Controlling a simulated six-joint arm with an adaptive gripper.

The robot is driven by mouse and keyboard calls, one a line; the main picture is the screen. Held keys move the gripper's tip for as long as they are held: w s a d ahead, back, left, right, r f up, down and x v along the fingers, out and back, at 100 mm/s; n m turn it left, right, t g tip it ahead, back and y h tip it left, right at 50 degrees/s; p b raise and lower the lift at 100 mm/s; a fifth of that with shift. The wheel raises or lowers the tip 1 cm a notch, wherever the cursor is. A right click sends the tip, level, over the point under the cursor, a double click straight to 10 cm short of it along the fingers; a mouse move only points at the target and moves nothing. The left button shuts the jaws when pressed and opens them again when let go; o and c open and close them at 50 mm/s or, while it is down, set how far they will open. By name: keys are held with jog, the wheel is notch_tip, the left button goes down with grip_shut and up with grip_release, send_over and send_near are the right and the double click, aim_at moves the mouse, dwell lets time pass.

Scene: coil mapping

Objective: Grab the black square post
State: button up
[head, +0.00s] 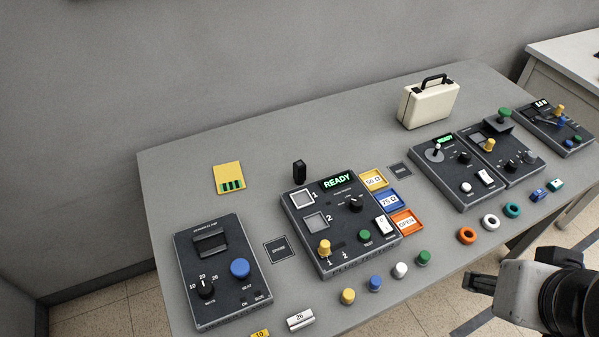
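The black square post (299,171) stands upright on the grey table, at the back left corner of the middle console (345,227) with the READY display. It is small and dark, and its base is close to the console's back edge; I cannot tell whether it touches. My gripper (482,297) is at the lower right, off the table's front edge and far from the post. Its dark fingers point left, and nothing shows held in it. I cannot tell how far its fingers are apart.
A yellow card (229,178) lies left of the post. A console with a blue knob (223,271) stands front left. Coloured pegs (375,284) and rings (490,222) line the front edge. A cream case (429,103) stands at the back right. The table behind the post is clear.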

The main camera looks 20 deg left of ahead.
jog(key=w+a+f+n+t+y, duration=0.1)
jog(key=w+a+f+n, duration=0.15)
jog(key=w, duration=0.55)
jog(key=w+a+f+n+t+y, duration=0.15)
jog(key=w+a, duration=0.25)
jog(key=w, duration=0.5)
jog(key=w+a+f+n+t, duration=0.1)
jog(key=w+a, duration=0.3)
jog(key=w, duration=0.4)
jog(key=n+y, duration=0.5)
jog(key=y, duration=0.3)
send_near(300, 173)
jog(key=shift+w+a+r+g, duration=0.15)
jog(key=shift+w+r+g, duration=0.1)
jog(key=shift+w+r, duration=0.3)
jog(key=shift+w+a+r+g, duration=0.15)
jog(key=shift+w+r+g, duration=0.05)
jog(key=shift+w+r, duration=0.4)
jog(key=shift+s+a+f+y, duration=0.25)
jog(key=shift+a, duration=0.1)
jog(key=shift+w+a, duration=0.1)
jog(key=shift+x, duration=1.15)
jog(key=shift+f, duration=0.1)
